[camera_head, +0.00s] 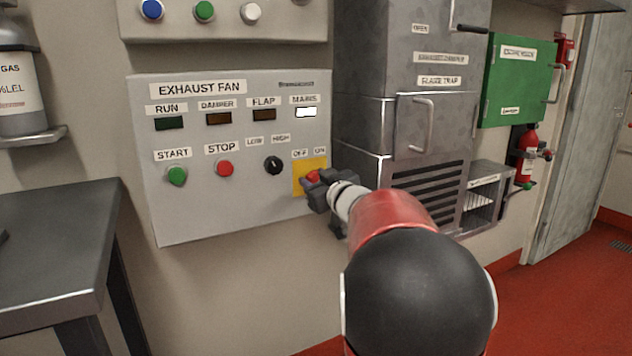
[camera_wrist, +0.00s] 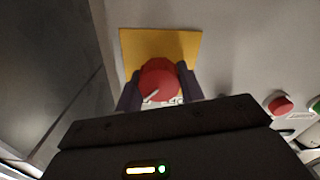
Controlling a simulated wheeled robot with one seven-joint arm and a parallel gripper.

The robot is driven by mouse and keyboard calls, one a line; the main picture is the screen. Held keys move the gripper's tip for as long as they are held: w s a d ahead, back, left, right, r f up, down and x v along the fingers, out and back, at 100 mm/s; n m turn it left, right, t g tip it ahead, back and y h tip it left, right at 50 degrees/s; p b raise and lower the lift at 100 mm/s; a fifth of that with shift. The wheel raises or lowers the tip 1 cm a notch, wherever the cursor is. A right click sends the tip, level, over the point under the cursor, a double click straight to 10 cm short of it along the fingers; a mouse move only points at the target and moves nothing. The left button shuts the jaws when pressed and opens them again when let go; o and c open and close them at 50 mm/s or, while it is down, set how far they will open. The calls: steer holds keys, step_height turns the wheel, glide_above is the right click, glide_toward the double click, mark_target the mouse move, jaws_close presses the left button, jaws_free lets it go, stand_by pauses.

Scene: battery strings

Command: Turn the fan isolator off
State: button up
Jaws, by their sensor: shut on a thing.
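The fan isolator is a red rotary knob (camera_head: 313,177) on a yellow plate (camera_head: 299,181), at the lower right of the grey exhaust fan panel (camera_head: 240,221). OFF and ON labels sit above the plate. My gripper (camera_head: 318,186) is at the knob and covers part of it in the head view. In the wrist view, my gripper (camera_wrist: 160,88) has one finger on each side of the red knob (camera_wrist: 157,80), shut on it. A pale mark on the knob's face lies at a slant. The yellow plate (camera_wrist: 180,42) shows behind.
The panel also carries a black LOW/HIGH selector (camera_head: 273,165), a red STOP button (camera_head: 225,168) and a green START button (camera_head: 177,176). The MAINS window (camera_head: 305,112) is lit white. A grey metal cabinet (camera_head: 362,133) stands close on the right. A dark table (camera_head: 55,233) is at left.

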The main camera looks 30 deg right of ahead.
steer(key=n+b, duration=0.2)
steer(key=n, duration=0.2)
steer(key=shift+f, duration=0.15)
steer(key=n+b, duration=0.2)
steer(key=n, duration=0.2)
steer(key=shift+f+n, duration=0.1)
steer(key=shift+n, duration=0.2)
steer(key=n+b, duration=0.2)
steer(key=n, duration=0.2)
steer(key=shift+a+b, duration=0.1)
steer(key=shift+b, duration=0.3)
steer(key=shift+n+b, duration=0.95)
steer(key=shift+n, duration=1.35)
steer(key=o, duration=1)
steer(key=shift+s, duration=0.15)
